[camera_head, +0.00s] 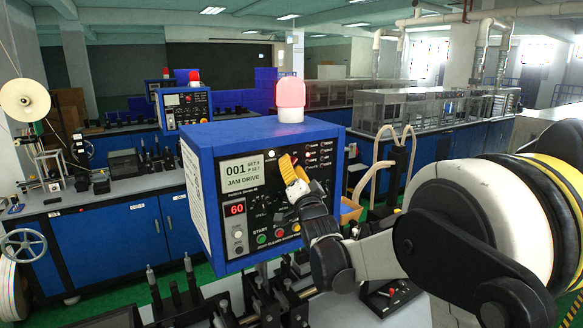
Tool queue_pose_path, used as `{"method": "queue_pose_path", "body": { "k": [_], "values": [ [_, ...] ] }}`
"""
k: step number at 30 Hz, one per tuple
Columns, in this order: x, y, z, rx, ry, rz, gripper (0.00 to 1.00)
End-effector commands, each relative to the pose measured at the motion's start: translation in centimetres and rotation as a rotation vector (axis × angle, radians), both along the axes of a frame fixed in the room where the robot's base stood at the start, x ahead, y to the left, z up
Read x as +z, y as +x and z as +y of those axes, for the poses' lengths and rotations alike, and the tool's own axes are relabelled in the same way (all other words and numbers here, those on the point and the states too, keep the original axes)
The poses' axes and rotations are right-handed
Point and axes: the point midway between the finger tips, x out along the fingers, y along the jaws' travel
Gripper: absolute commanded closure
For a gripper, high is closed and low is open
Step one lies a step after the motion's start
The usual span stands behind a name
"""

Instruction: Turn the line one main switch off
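A pink-red beacon (290,98) sits on top. A small white-framed switch (238,236) is at the panel's lower left; green and red buttons run along the bottom. My gripper (291,172), with yellow finger parts, is in front of the panel's middle and hides some controls. I cannot tell which control is the main switch, whether the gripper touches the panel, or its opening.
Black machine parts (262,305) lie below the box. A second blue control box (186,108) with a red beacon stands behind left, over a blue-fronted bench (110,244). A white reel (24,100) stands at the far left. A clear-covered bench (420,112) is behind right.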

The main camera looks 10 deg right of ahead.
Motion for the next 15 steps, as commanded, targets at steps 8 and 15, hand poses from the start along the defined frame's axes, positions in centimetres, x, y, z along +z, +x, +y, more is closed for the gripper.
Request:
{"method": "queue_pose_path", "body": {
  "k": [8,15],
  "values": [
    [0.0,-0.03,0.01,0.0,0.0,0.0,0.99],
    [0.01,-0.03,0.0,0.0,-0.002,-0.001,1.0]
  ]
}}
